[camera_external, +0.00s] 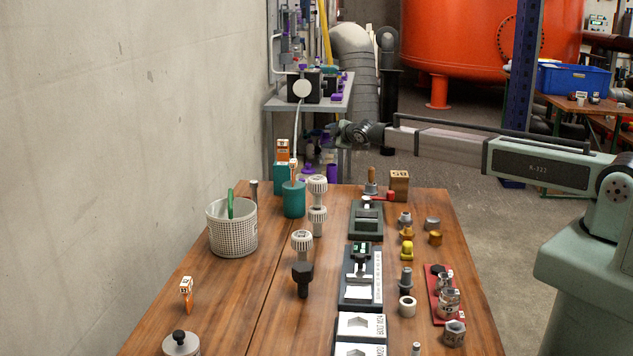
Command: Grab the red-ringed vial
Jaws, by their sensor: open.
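I cannot make out a vial with a clear red ring. My gripper (342,132) is small and dark at the left end of my outstretched arm, beyond the far edge of the table in the picture. It is open, appears empty, and is well apart from the tray; its fingers are hard to make out.
On the wooden table (215,300) stand a white mesh basket (233,238), a teal cup (294,205), grey and black pipe fittings (303,275), dark fixtures (366,222) down the middle, and several small fittings (407,250). A concrete wall borders the left.

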